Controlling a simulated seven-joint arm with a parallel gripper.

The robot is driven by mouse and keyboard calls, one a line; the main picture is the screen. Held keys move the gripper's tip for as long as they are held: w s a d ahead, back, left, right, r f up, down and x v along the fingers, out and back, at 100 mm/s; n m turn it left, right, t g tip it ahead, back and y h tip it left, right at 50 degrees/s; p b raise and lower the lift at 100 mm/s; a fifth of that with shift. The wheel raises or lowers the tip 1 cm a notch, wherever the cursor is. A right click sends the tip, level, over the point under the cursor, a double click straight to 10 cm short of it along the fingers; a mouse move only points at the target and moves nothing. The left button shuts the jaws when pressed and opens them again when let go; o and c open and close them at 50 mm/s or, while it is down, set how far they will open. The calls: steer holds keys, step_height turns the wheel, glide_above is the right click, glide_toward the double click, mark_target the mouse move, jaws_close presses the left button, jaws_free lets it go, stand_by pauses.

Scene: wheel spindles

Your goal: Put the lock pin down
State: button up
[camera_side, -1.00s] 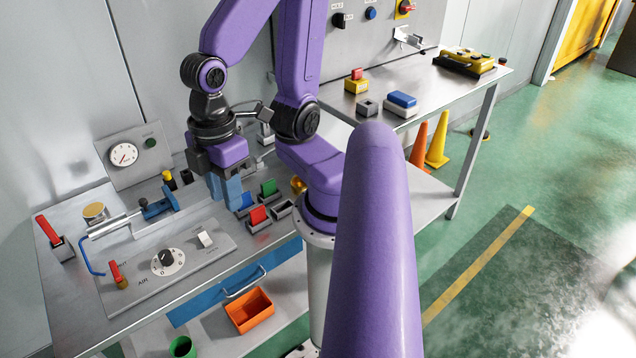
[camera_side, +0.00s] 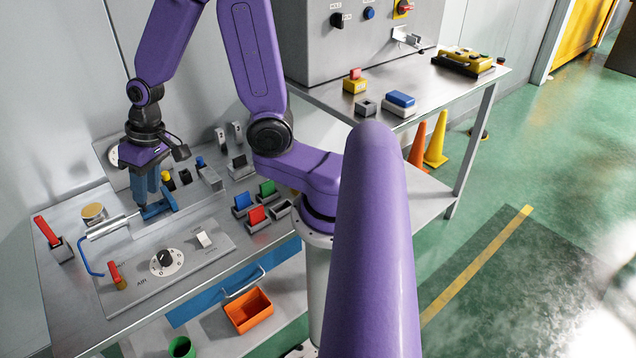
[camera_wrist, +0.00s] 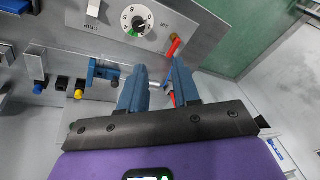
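My gripper (camera_side: 147,198) points down at the back left of the bench, over the blue bracket (camera_side: 158,207) and the end of a metal cylinder (camera_side: 108,228). In the wrist view, my blue fingers (camera_wrist: 161,70) stand apart with a gap between them. The blue bracket (camera_wrist: 104,72) lies just left of them. A small red piece (camera_wrist: 172,98) shows between the fingers, close to the right one; I cannot tell whether it is held or lies behind. No part is clearly recognisable as the lock pin. Contact between fingers and bracket or cylinder cannot be made out.
A panel with a black dial (camera_side: 165,259) and a red lever (camera_side: 117,274) lies in front. Another red-handled lever (camera_side: 47,231) stands at far left. Blue, red and green switches (camera_side: 257,214) stand right. An orange bin (camera_side: 248,310) sits below the bench.

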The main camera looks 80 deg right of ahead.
steer(key=s+d+f+m+h, duration=0.1)
steer(key=d+f+m+h, duration=0.2)
steer(key=d+m, duration=0.5)
steer(key=s+d+f+m+h, duration=0.15)
steer(key=d+m, duration=0.35)
steer(key=d, duration=0.7)
steer(key=s+d+f+m+g+h, duration=0.1)
steer(key=s+d+f+m+g, duration=0.15)
steer(key=s, duration=0.55)
steer(key=s+d+f+m+g+h, duration=0.15)
steer(key=s+m, duration=0.25)
steer(key=s, duration=0.4)
steer(key=s+d+f+m+g, duration=0.1)
steer(key=s+d+m+g, duration=0.2)
steer(key=s, duration=0.5)
steer(key=shift+m, duration=0.35)
steer(key=shift+w+a+f+x, duration=0.1)
steer(key=shift+w+x, duration=0.05)
steer(key=shift+x, duration=2.55)
steer(key=shift+w+a+f+x, duration=0.1)
steer(key=shift+x, duration=2.65)
steer(key=shift+w+a+f+x, duration=0.1)
steer(key=shift+w+x, duration=0.05)
steer(key=shift+x, duration=2.55)
